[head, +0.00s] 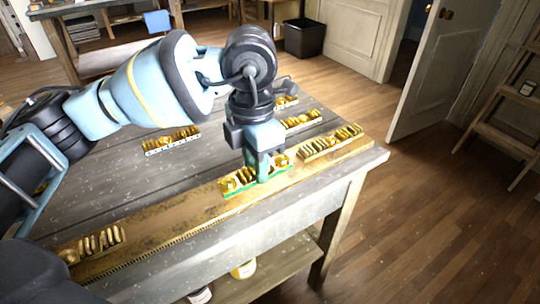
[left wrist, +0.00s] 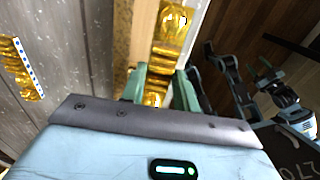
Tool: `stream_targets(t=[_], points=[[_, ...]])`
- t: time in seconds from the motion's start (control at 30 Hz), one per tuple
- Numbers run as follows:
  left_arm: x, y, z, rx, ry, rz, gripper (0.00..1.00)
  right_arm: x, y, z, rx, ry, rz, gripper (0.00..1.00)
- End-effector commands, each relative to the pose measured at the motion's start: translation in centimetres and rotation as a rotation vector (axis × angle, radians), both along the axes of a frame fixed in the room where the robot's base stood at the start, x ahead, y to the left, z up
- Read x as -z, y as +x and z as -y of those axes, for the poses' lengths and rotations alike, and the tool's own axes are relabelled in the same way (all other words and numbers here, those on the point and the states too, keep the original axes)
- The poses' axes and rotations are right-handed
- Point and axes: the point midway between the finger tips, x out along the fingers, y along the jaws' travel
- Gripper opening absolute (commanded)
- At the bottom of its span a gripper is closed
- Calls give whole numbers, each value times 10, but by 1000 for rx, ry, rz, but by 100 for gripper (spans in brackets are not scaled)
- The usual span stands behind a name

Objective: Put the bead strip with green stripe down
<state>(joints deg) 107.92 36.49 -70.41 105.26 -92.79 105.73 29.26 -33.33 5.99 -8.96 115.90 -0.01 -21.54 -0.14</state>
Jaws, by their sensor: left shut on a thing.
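The bead strip with green stripe (head: 237,183) is a short gilt strip with a green edge. My left gripper (head: 264,176) comes down on it from above and is shut on it. The strip lies along a long gilt rail (head: 180,213) at the table's front edge; I cannot tell whether it touches the rail. In the left wrist view, the gold strip (left wrist: 172,35) runs between the green fingers of my left gripper (left wrist: 162,92), and the fingers hide part of it.
One gilt strip (head: 332,142) sits right of the held one, another (head: 95,243) at the rail's left end. Others lie on the grey table (head: 115,175), including a white-edged one (head: 172,140); a blue-dotted strip (left wrist: 24,70) shows in the wrist view. Bare rail lies left of the gripper.

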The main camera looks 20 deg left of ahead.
Motion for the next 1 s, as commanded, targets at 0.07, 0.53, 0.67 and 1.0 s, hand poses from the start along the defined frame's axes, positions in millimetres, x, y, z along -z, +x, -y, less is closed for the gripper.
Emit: stream_targets(t=[0.07, 0.53, 0.67, 1.0], points=[[0, 15, 2, -3, 2, 1, 5, -1, 0, 0, 0, 0, 0, 52], [5, 54, 7, 0, 1, 1, 5, -2, 0, 0, 0, -1, 1, 52], [5, 56, 8, -1, 1, 1, 5, -2, 0, 0, 0, -1, 1, 52], [39, 60, 8, 0, 1, 1, 5, -6, 2, 1, -1, -1, 7, 52]])
